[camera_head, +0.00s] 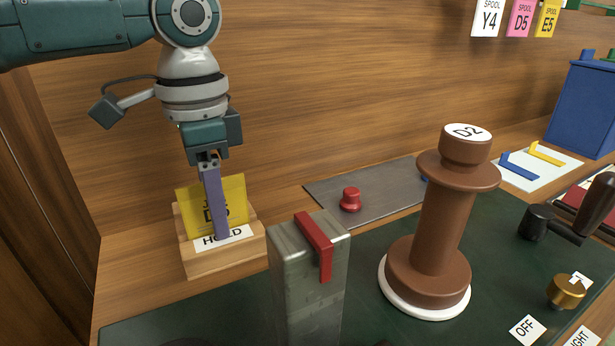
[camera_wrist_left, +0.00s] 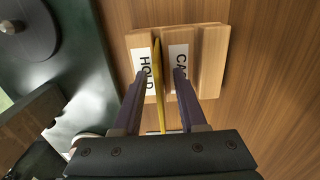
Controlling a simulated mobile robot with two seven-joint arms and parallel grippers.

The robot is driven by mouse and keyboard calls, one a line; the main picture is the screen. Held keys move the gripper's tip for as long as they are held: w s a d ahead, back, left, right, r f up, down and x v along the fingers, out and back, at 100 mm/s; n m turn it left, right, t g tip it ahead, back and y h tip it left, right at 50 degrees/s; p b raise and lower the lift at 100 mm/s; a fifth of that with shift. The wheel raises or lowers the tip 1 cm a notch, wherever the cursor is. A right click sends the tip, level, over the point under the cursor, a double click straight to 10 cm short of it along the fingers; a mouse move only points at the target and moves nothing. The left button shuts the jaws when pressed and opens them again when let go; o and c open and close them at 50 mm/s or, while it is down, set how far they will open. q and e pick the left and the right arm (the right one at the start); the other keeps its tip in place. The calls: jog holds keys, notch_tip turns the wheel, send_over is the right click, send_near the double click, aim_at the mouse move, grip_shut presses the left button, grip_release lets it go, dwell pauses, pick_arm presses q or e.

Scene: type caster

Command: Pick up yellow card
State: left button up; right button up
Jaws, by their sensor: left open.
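The yellow card (camera_head: 236,190) stands upright in a wooden holder (camera_head: 195,267) labelled HOLD at the left; its printed text is partly hidden by my finger. My left gripper (camera_head: 220,234) points down at the holder, with a purple finger in front of the card. In the left wrist view, the card (camera_wrist_left: 157,72) shows edge-on between the two open fingers of the left gripper (camera_wrist_left: 160,76). There is a gap on the right side of the card, and the left finger is nearer to it. My right gripper is not in view.
A grey post (camera_head: 310,285) with a red strip and a brown spool (camera_head: 444,225) marked D2 stand right of the holder. A red knob (camera_head: 350,199) sits on a grey plate (camera_head: 385,190). Spool cards, including a yellow E5 card (camera_head: 547,18), hang on the wooden back wall.

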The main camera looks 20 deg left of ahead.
pick_arm(q)
jog(key=shift+c, duration=0.3)
grip_shut()
dwell(0.3)
